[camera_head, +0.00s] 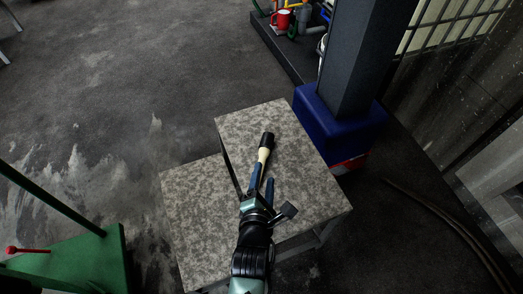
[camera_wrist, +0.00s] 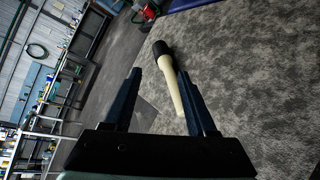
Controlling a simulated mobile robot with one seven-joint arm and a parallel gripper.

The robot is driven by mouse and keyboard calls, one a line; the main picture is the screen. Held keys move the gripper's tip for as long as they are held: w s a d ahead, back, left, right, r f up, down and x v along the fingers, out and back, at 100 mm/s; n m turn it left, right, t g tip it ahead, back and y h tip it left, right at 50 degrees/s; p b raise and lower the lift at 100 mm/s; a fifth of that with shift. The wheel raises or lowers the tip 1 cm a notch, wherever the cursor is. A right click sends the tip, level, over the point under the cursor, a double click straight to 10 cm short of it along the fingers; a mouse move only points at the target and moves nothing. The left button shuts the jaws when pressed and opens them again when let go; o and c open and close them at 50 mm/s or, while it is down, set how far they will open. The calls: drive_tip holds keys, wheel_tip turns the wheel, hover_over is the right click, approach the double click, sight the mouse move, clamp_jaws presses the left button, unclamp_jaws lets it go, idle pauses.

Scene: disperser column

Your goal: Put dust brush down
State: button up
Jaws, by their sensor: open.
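The dust brush (camera_head: 265,148) has a cream handle and a black bristle head. It lies on the speckled grey top of a small stepped table (camera_head: 310,180), its head pointing away from me. My gripper (camera_head: 263,178) is over the same top, at the handle end of the brush. In the wrist view my gripper (camera_wrist: 158,82) shows two dark fingers spread apart, and the brush (camera_wrist: 170,80) lies between and beyond them, closer to the right finger. Whether a finger touches the handle I cannot tell. The handle's near end is partly hidden in the head view.
A lower speckled surface (camera_head: 195,200) adjoins the top on the left. A dark column on a blue base (camera_head: 335,128) stands close behind the table on the right. A green frame (camera_head: 85,262) is at the lower left. The tabletop right of my gripper is clear.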

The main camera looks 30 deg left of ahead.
drive_tip(key=p+v, duration=0.1)
drive_tip(key=v, duration=0.4)
drive_tip(key=shift+s, duration=0.2)
drive_tip(key=w+d+r+m+t, duration=0.2)
drive_tip(key=w+r+m, duration=0.25)
drive_tip(key=r, duration=0.65)
drive_tip(key=w+d+r+m+t+h, duration=0.1)
drive_tip(key=w+r+m+t, duration=0.3)
drive_tip(key=r, duration=0.7)
drive_tip(key=w+d+r+m+t, duration=0.15)
drive_tip(key=w+r+m, duration=0.35)
drive_tip(key=r, duration=0.6)
drive_tip(key=s+d+r+m+t+h, duration=0.1)
drive_tip(key=s+d+r+m+t, duration=0.1)
drive_tip(key=r, duration=0.8)
drive_tip(key=s+d+r+m+t+h, duration=0.2)
drive_tip(key=s+d+r+m, duration=0.3)
drive_tip(key=s+r+m, duration=0.2)
drive_tip(key=s+d+r+m+t+h, duration=0.1)
drive_tip(key=s+d+r+m+t, duration=0.2)
drive_tip(key=r+m, duration=0.4)
wheel_tip(320, 180, up, 8)
drive_tip(key=shift+s+d+f, duration=0.15)
drive_tip(key=shift+s+d, duration=0.5)
drive_tip(key=shift+s, duration=0.05)
